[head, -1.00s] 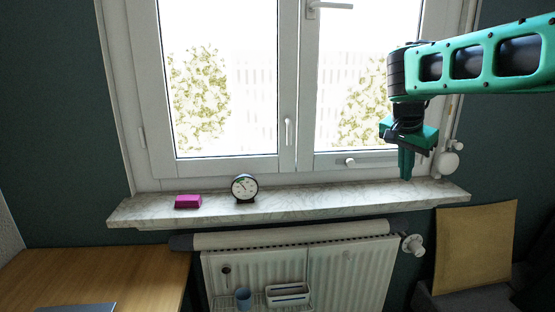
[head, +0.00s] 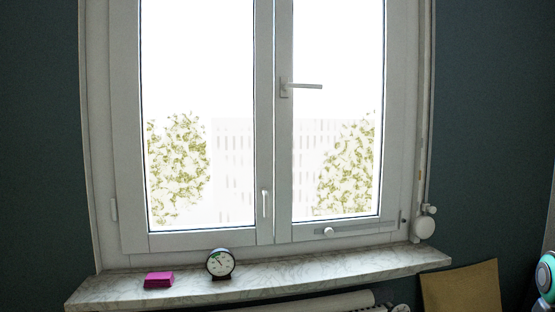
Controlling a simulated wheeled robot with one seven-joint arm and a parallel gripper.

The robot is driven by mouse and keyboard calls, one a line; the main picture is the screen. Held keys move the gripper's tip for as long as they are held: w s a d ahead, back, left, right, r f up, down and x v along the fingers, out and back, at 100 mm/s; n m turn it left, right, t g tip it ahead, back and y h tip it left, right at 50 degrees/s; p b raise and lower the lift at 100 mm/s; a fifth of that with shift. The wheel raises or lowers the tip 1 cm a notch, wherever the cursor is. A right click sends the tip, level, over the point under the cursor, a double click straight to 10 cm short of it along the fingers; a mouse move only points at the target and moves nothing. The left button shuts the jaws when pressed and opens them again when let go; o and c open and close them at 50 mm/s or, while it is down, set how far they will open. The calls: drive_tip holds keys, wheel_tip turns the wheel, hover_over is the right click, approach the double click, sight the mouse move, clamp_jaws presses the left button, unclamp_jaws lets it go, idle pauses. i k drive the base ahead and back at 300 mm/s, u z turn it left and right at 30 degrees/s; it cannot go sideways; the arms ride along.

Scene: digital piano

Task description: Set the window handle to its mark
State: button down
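The window handle (head: 305,86) is a light grey lever on the middle frame post of the window. Its lever points right, about level, from a small upright base plate. No mark for it can be made out in this view. A smaller white handle (head: 265,204) stands upright lower on the same post. My gripper is out of view. Only a small green and white piece of what may be my arm shows at the right edge.
A marble sill (head: 330,268) runs below the window, with a pink block (head: 159,280) and a round dial clock (head: 220,263) on its left half. A white knob (head: 328,231) sits on the lower frame. A tan board (head: 461,289) leans at lower right.

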sight(286, 87)
drive_tip(key=z, duration=0.35)
drive_tip(key=i, duration=0.75)
drive_tip(key=z, duration=0.5)
